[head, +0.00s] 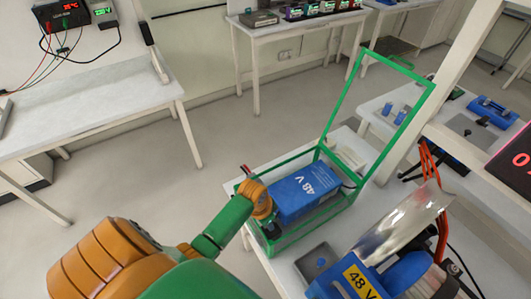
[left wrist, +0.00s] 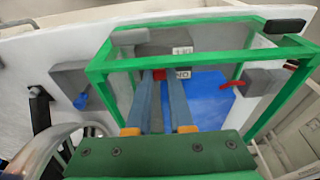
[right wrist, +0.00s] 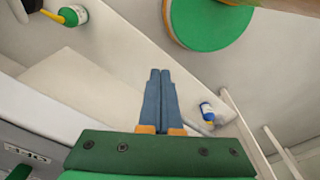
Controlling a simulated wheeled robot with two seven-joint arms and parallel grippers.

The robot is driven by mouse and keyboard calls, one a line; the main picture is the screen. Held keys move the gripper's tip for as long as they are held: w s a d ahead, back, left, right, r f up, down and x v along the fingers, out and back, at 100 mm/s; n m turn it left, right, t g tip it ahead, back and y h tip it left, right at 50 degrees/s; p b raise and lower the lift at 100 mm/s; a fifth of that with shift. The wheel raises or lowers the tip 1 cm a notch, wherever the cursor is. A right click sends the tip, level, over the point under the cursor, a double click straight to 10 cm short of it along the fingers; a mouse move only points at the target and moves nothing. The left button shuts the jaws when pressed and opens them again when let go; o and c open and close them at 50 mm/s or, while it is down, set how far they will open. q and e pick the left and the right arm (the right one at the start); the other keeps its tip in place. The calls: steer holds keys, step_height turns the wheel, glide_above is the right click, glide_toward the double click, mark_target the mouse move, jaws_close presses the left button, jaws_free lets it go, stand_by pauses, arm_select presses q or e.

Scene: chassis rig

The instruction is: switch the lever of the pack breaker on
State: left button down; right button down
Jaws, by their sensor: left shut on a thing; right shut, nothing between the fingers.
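The blue 48 V pack (head: 305,190) lies inside a green frame (head: 322,214) on a white bench. My left gripper (head: 264,222) is at the near-left end of the pack, inside the frame. In the left wrist view its fingers (left wrist: 160,76) are shut on the small red breaker lever (left wrist: 159,74). A white label (left wrist: 183,73) reading ON is just right of the fingertips, and a second label is above it. The fingers hide most of the lever and breaker body. My right gripper (right wrist: 160,74) is shut and empty, away from the pack; the head view does not show it.
The frame's green top bar (left wrist: 190,65) runs close around my left gripper. A grey block with a red part (left wrist: 262,82) sits to its right. A blue 48 V unit (head: 358,284) stands at the front right of the bench. Floor (head: 190,195) is open to the left.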

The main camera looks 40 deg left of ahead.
mark_target(276, 223)
arm_select(q)
steer(key=shift+w+d+g+y, duration=0.25)
steer(key=shift+w+g, duration=0.25)
steer(key=shift+g, duration=0.3)
steer(key=g+b, duration=0.1)
steer(key=b, duration=0.1)
steer(key=w+f+g+y+b, duration=0.1)
steer(key=b, duration=0.1)
steer(key=g+b, duration=0.1)
steer(key=b, duration=0.1)
steer(key=shift+w+d+f, duration=0.15)
steer(key=shift+d+f, duration=0.05)
steer(key=shift+f, duration=0.05)
steer(key=g+b, duration=0.1)
steer(key=b, duration=0.2)
steer(key=g+y+b, duration=0.1)
steer(key=b, duration=0.3)
steer(key=shift+w+d, duration=0.2)
steer(key=shift+w, duration=0.1)
steer(key=shift+r+g+b, duration=0.25)
steer(key=shift+g+b, duration=0.05)
steer(key=shift+b, duration=0.5)
steer(key=shift+y, duration=0.25)
steer(key=c, duration=0.8)
jaws_free()
steer(key=shift+w, duration=0.1)
